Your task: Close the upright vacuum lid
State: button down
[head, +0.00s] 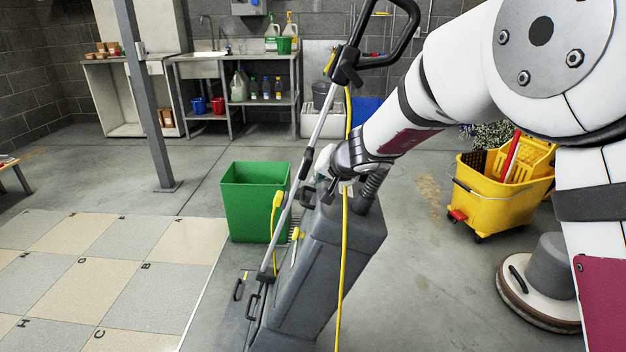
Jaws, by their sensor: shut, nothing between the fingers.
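The upright vacuum (335,245) is a dark grey, box-shaped machine with a long metal handle (322,125) ending in a black loop grip at the top. It stands tilted in the lower middle of the head view. A yellow cord (342,270) hangs down its front. My arm comes in from the right, and my gripper (324,190) is at the upper end of the vacuum body, beside the handle pole. It is shut and holds nothing. The wrist and pole partly cover the vacuum's top, so I cannot tell the lid's position or whether my gripper touches it.
A green bin (250,195) stands just left of the vacuum. A yellow mop bucket (500,195) and a round floor machine (545,280) stand to the right. A grey post (148,100) rises at left. A sink bench (235,65) is at the back. The tiled floor at left is clear.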

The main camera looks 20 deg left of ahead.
jog(key=s+d+r+n+g+y, duration=0.1)
jog(key=s+d+r, duration=0.9)
jog(key=s+r, duration=0.1)
jog(key=s+d+r+n+g, duration=0.1)
jog(key=s+d+r+g, duration=0.1)
jog(key=s+d, duration=0.8)
jog(key=s+d+f+m+g+h, duration=0.1)
jog(key=s+d+f+h, duration=0.15)
jog(key=s+d, duration=0.55)
jog(key=s+d+f+m+g+h, duration=0.1)
jog(key=s+d+f+g+h, duration=0.3)
jog(key=s, duration=0.7)
jog(key=s+d+m+t+h, duration=0.1)
jog(key=s+d+h, duration=0.1)
jog(key=s+d, duration=0.65)
notch_tip(320, 180, up, 28)
jog(key=t+p, duration=0.3)
jog(key=p, duration=2.4)
jog(key=shift+a+t, duration=0.3)
jog(key=shift+y, duration=0.25)
